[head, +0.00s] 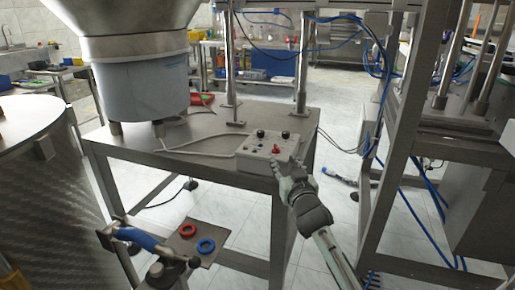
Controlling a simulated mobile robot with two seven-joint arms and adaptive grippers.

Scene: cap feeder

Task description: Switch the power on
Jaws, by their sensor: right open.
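A pale control box (265,150) sits on the front right corner of the steel table. Two black knobs stand on its upper part. A red switch (276,149) is on its face below them; I cannot tell its position. My right gripper (289,167) is open at the lower right of the box, its fingertips close to the box's right side and just below the red switch. I cannot tell whether they touch the box.
The steel table (205,140) carries a large feeder bowl (140,90) at left. A white cable runs from the box. A blue-handled part (140,238) and red (187,230) and blue (205,246) rings are in front. A metal frame (375,190) stands at right.

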